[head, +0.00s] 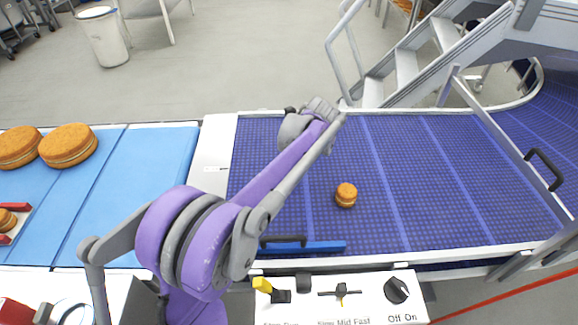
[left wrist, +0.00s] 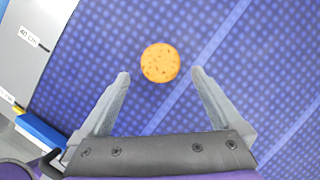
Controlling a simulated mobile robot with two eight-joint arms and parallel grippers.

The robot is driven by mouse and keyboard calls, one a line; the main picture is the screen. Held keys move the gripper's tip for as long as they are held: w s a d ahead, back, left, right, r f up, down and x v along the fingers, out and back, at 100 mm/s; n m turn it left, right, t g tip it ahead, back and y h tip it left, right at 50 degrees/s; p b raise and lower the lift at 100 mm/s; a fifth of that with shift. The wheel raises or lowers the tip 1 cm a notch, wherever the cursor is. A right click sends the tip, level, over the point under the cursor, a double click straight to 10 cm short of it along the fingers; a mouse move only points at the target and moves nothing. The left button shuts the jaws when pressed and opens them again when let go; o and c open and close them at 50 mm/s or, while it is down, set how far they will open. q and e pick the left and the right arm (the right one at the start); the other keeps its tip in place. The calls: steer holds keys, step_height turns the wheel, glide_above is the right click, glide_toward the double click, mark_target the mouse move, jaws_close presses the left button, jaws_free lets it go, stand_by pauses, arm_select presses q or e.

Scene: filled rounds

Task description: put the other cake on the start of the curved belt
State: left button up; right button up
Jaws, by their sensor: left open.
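A small round golden-brown cake (head: 346,195) sits on the dark blue belt (head: 425,185) that leads to the curve at the right. The left wrist view shows a round cake (left wrist: 160,63) from above on blue belt, framed by the fingertips of my left gripper (left wrist: 160,75). The fingers are spread and do not touch it; their height above it is unclear. In the head view my purple arm reaches over this belt and the fingers cannot be made out. Another small cake (head: 7,220) sits at the left edge in a red-and-white holder. My right gripper is not in view.
Two larger cakes (head: 68,145) (head: 17,147) lie on the light blue belt (head: 150,165) at the left. A control panel (head: 340,304) with switches stands at the front. Grey metal stairs (head: 405,70) rise behind the dark belt. A black handle (head: 543,168) stands at the right.

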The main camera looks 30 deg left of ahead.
arm_select(q)
steer(key=v, duration=0.5)
steer(key=shift+r, duration=0.25)
steer(key=shift+s, duration=0.1)
